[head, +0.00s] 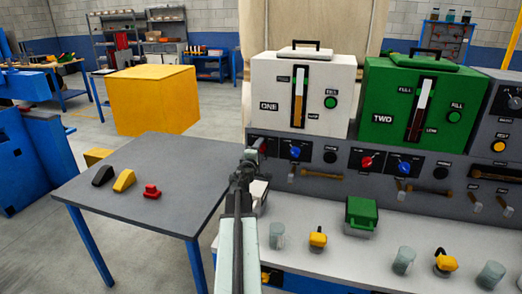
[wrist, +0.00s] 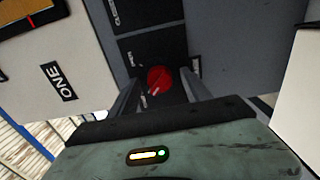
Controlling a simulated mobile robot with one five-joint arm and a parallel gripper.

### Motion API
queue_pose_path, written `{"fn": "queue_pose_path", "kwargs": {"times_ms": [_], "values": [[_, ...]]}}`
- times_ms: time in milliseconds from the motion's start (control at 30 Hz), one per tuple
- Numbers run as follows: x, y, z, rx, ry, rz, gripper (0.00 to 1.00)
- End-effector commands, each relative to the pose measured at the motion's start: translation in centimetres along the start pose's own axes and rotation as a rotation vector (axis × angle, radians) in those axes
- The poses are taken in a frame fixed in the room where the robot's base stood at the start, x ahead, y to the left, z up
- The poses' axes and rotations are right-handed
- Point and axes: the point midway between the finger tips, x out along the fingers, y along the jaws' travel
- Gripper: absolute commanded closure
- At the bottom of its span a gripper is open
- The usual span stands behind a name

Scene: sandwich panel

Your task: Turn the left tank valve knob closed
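The left tank valve knob is a round red knob (wrist: 159,78) on a dark panel, below the white tank marked ONE (head: 291,88). In the head view, the red knob (head: 262,146) is partly visible just above my gripper (head: 250,160). In the wrist view, my gripper's two fingers (wrist: 160,92) are apart, one on each side of the knob, with a gap showing around it. I cannot tell whether the fingertips reach past the knob's face. A pale mark shows near the knob's lower edge. Its pointer direction is unclear.
A blue knob (head: 295,152) sits right of the red one on the panel. The green tank marked TWO (head: 412,104) has its own red knob (head: 367,162). A grey table (head: 150,170) stands left of my arm. Cups and colored items stand on the white counter (head: 330,262).

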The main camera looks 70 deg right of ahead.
Motion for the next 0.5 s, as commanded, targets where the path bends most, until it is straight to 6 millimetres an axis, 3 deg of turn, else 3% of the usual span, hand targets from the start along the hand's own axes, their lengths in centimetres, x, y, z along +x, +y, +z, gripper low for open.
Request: {"fn": "queue_pose_path", "kwargs": {"times_ms": [167, 500], "values": [[-1.3, 0.0, 0.1, 0.0, 0.0, 0.0, 0.43], [-7.5, 0.0, 0.0, 0.0, 0.001, 0.0, 0.43]]}}
